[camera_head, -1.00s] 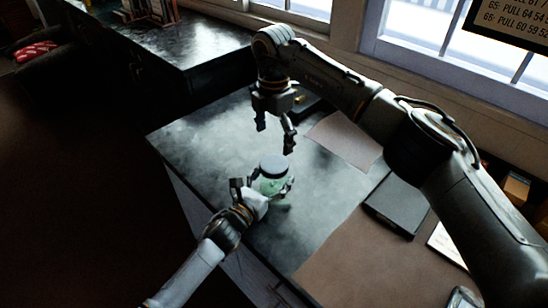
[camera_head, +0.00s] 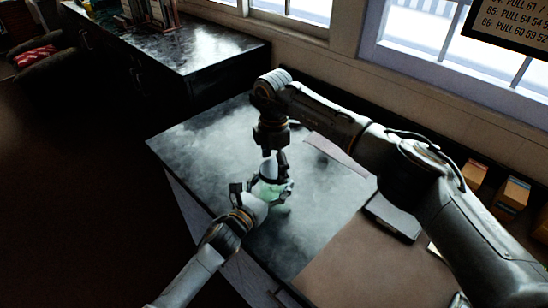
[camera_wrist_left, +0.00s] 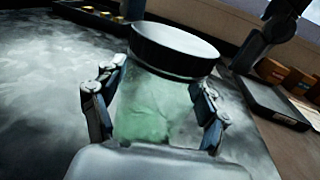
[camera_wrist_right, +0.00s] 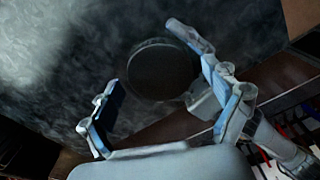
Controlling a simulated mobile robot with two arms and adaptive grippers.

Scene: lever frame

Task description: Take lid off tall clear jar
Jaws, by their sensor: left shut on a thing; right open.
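The tall clear jar (camera_wrist_left: 150,105), greenish inside, stands upright with its wide dark lid (camera_wrist_left: 175,47) on top. In the head view the jar (camera_head: 266,190) is near the counter's front edge. My left gripper (camera_wrist_left: 157,108) is shut around the jar body, one finger on each side, below the lid. My right gripper (camera_head: 270,160) points down from above over the jar and is open. In the right wrist view the round lid (camera_wrist_right: 162,69) lies beyond and between its spread fingers; contact cannot be told. In the head view the right gripper largely hides the lid.
The dark counter (camera_head: 195,140) is clear left of the jar. A black flat case (camera_head: 393,215) lies to the right, with small orange-brown boxes (camera_head: 512,195) near the window wall. Several yellow-topped items (camera_wrist_left: 103,13) stand at the back.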

